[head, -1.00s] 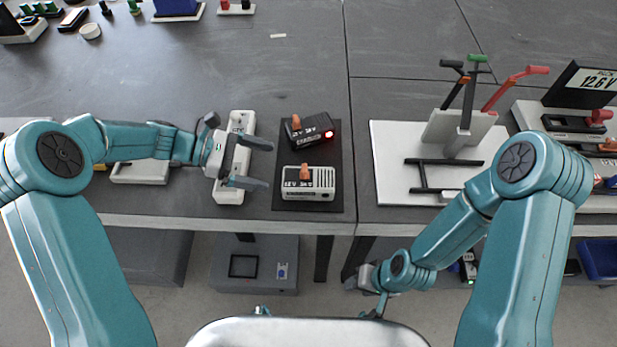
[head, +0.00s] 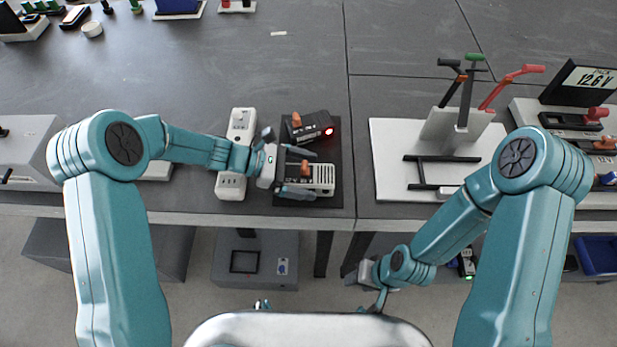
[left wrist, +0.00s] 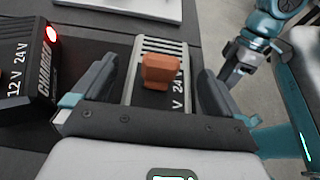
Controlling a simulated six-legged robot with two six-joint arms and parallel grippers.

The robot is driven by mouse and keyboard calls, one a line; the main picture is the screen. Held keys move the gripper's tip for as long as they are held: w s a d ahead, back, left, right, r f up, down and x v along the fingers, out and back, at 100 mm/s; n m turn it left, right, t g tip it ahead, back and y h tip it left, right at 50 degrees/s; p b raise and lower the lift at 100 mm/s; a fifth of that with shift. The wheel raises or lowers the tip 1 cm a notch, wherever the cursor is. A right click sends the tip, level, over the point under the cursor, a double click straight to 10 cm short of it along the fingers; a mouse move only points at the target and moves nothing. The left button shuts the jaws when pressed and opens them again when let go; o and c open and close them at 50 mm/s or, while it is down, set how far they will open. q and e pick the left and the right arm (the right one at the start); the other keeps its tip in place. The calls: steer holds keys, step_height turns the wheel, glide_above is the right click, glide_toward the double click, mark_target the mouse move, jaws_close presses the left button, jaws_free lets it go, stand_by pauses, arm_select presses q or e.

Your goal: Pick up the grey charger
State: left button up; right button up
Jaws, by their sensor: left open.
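The grey charger (head: 325,178) is a light grey box with vent slots, a dark label and an orange switch, lying on a dark mat (head: 285,207). It also shows in the left wrist view (left wrist: 165,46), between the fingers. My left gripper (head: 314,174) is open above the charger, one finger along each side. In the left wrist view the fingers (left wrist: 156,70) flank the charger and its orange switch; I cannot tell whether they touch it. The gripper hides the charger's left part in the head view. My right gripper (head: 374,292) hangs low, below the table's front edge.
A black charger (head: 312,128) with a lit red lamp lies just behind the grey one, close to the left gripper's far finger. A white power strip (head: 240,125) lies to the left. A white-based stand with coloured handles (head: 395,150) is to the right.

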mark_target(304, 166)
arm_select(q)
steer(key=c, duration=1.4)
steer(key=shift+r, duration=0.15)
step_height(304, 166, up, 20)
steer(key=shift+f, duration=0.1)
steer(key=shift+p, duration=0.35)
